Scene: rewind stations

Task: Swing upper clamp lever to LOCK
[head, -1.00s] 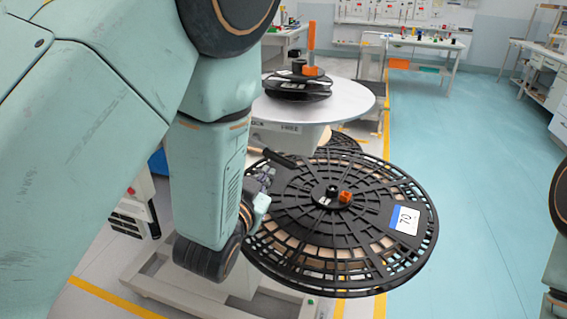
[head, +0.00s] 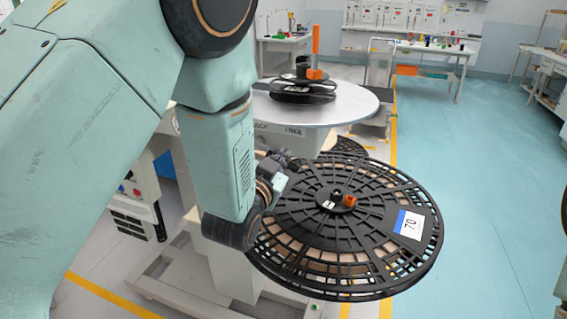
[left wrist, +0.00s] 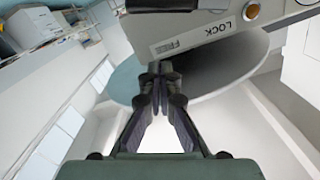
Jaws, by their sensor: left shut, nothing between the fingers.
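The rewind station's label plate (left wrist: 205,38) reads LOCK and FREE in the left wrist view. It also shows beside my forearm in the head view (head: 284,131). A black bar (left wrist: 165,5), which looks like the clamp lever, crosses the top edge of the left wrist view, partly cut off. My left gripper (left wrist: 160,84) is shut and empty, with its fingertips just below the bar and the label in the picture. In the head view the left gripper (head: 277,163) is at the near reel's back left edge. I cannot tell whether it touches the lever. My right gripper is out of view.
A large black reel (head: 385,225) marked 70 spreads in front of the station. Behind it a round grey table (head: 345,107) holds a smaller black reel (head: 300,91) and an orange post (head: 315,45). The blue floor at right is clear.

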